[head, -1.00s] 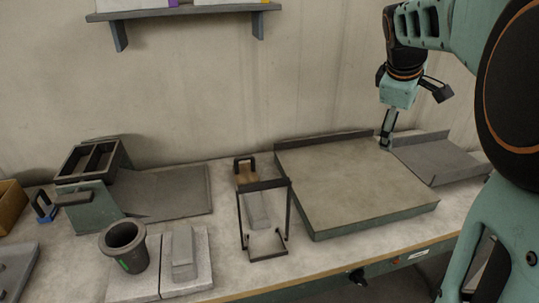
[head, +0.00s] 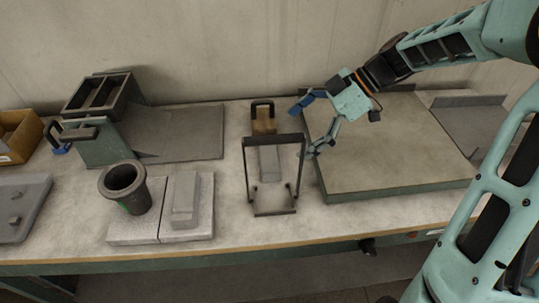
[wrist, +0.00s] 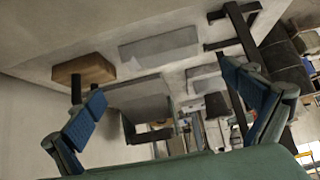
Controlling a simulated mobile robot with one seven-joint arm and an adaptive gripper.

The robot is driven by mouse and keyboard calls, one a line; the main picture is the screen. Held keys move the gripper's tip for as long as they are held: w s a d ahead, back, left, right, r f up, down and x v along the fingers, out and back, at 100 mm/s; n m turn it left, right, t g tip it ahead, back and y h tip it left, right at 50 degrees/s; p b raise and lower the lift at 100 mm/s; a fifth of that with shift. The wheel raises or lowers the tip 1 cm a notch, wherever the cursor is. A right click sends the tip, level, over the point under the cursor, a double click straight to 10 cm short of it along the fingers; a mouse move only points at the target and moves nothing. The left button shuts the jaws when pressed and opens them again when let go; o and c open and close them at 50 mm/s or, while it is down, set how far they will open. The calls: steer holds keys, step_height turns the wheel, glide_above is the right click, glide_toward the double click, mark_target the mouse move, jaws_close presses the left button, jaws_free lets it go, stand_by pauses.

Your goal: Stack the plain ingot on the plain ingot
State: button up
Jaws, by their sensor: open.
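One plain grey ingot (head: 269,162) lies on the bench inside a dark upright frame (head: 273,138). Another plain grey ingot (head: 186,200) lies on a pale slab (head: 205,225) at the left front. My gripper (head: 307,128) is open and empty, just right of the frame and above the bench, its fingers spread. In the wrist view a long grey block (wrist: 158,45), apparently the ingot at the frame, lies beyond and between my open fingers (wrist: 163,85). No ingot touches my gripper.
A wooden block with a dark handle (head: 263,122) stands behind the frame. A dark pot (head: 123,187) stands left of the slab ingot. A large raised plate (head: 390,150) fills the right. A green stand with a dark mould (head: 98,95) is at the back left.

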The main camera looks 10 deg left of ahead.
mark_target(268, 154)
steer(key=x, duration=0.9)
steer(key=shift+s+a+f, duration=0.1)
steer(key=shift+s+f, duration=0.1)
steer(key=c, duration=1.3)
steer(key=shift+r, duration=0.1)
steer(key=shift+c, duration=1.4)
steer(key=shift+r, duration=0.1)
